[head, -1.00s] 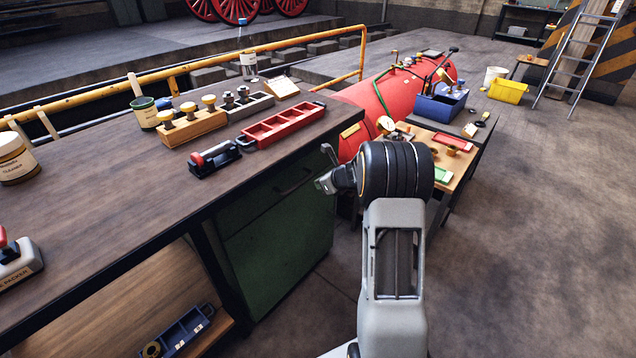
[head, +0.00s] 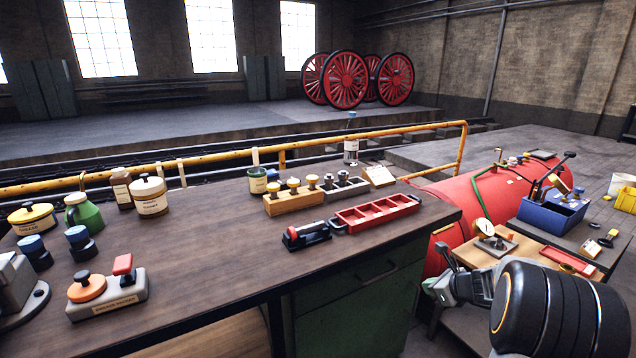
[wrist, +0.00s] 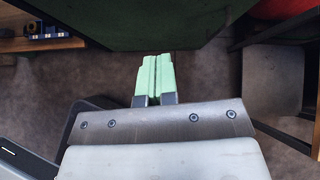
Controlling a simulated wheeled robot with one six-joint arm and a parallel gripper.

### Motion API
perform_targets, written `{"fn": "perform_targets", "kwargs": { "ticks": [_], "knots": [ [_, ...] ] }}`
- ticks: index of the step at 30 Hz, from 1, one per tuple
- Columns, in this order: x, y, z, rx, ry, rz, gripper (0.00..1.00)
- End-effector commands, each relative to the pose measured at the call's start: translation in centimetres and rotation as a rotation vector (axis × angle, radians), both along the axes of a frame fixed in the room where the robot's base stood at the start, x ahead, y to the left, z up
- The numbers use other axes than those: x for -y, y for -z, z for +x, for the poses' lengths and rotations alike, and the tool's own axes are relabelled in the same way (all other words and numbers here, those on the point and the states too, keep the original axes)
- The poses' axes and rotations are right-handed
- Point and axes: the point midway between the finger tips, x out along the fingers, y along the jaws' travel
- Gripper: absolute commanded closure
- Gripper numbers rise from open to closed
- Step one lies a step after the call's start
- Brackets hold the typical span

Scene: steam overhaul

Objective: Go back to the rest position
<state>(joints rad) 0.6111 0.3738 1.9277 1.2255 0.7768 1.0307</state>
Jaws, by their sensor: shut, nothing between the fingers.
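My gripper (wrist: 153,80) is shut and empty in the wrist view, its two pale green fingers side by side above the grey floor. In the head view my gripper (head: 436,287) is at the lower right, just off the right end of the workbench, near the green cabinet. Its fingertips are small there and partly blurred into the background. Nothing is held and it appears apart from the bench.
The dark workbench (head: 190,262) carries a red tray (head: 375,213), a wooden block with knobs (head: 292,200), jars and a button box (head: 108,293). A red boiler (head: 455,195), a small wooden table and a blue bin (head: 552,212) stand at right.

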Motion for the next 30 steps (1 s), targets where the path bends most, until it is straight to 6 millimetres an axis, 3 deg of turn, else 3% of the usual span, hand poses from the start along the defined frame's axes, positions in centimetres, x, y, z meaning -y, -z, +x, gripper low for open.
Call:
{"fn": "perform_targets", "kwargs": {
  "ticks": [3,5,8,12,18,24,30],
  "knots": [
    [-1.4,2.3,-2.9,-0.025,-0.256,-0.178,1.0],
    [-2.7,1.9,-4.9,-0.026,-0.45,-0.306,1.0],
    [-6.1,-0.7,-8.5,-0.002,-0.829,-0.525,1.0],
    [-10.5,-5.9,-14.0,0.059,-1.389,-0.825,1.0],
    [-14.3,-13.4,-20.0,0.14,-1.981,-1.171,1.0],
    [-16.7,-18.8,-22.3,0.203,-2.151,-1.387,1.0],
    [-18.5,-21.7,-22.6,0.282,-2.158,-1.477,1.0]
  ]
}}
